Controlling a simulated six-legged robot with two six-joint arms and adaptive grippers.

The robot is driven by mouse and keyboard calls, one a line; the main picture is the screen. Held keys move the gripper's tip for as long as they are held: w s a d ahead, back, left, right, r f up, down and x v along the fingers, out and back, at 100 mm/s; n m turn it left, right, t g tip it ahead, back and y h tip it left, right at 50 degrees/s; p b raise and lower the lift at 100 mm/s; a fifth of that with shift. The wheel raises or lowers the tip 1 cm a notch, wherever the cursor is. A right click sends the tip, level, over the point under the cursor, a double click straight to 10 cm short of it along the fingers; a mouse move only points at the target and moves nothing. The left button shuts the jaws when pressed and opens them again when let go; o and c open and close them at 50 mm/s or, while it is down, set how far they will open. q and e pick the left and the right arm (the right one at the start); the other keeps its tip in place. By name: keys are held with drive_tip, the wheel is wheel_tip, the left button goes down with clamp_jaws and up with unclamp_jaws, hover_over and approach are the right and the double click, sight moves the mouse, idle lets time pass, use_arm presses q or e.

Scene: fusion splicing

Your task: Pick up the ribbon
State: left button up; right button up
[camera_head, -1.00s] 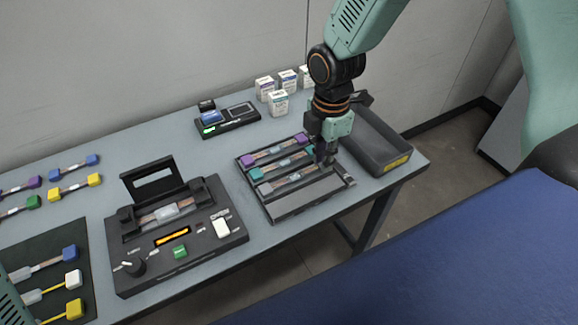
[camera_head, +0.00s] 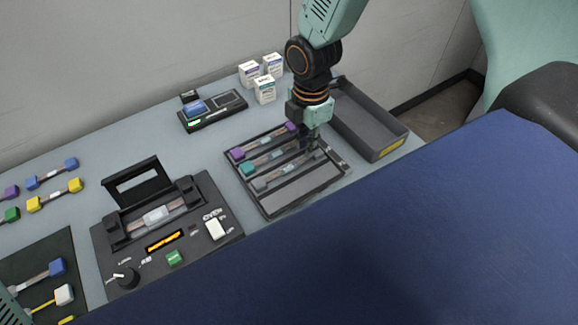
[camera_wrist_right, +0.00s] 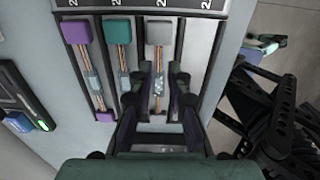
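A sectioned dark tray (camera_head: 305,192) holds three ribbons side by side: a purple-ended one (camera_head: 265,142), a teal-ended one (camera_head: 272,158) and a grey-ended one (camera_head: 270,182). My right gripper (camera_head: 313,142) points down over the tray's right part. In the right wrist view, the open fingers (camera_wrist_right: 162,82) stand on either side of the grey-ended ribbon (camera_wrist_right: 159,58), around its clear middle sleeve. I cannot tell whether they touch it. The purple-ended ribbon (camera_wrist_right: 83,65) and teal-ended ribbon (camera_wrist_right: 119,55) lie to the left.
A splicer (camera_head: 200,245) with its lid up and a ribbon across it stands left of the tray. An empty grey bin (camera_head: 372,130) is to the right. A black device (camera_head: 212,110) and white boxes (camera_head: 265,90) are behind. More ribbons lie at the left.

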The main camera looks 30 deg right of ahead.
sight(304, 160)
drive_tip(key=f, duration=0.3)
drive_tip(key=shift+w+a+f, duration=0.15)
drive_tip(key=shift+a+f, duration=0.15)
drive_tip(key=shift+s+d, duration=0.15)
drive_tip(key=shift+s, duration=0.15)
drive_tip(key=shift+w+f, duration=0.1)
drive_tip(key=shift+w, duration=0.2)
clamp_jaws()
drive_tip(key=shift+s, duration=0.1)
drive_tip(key=shift+s, duration=0.1)
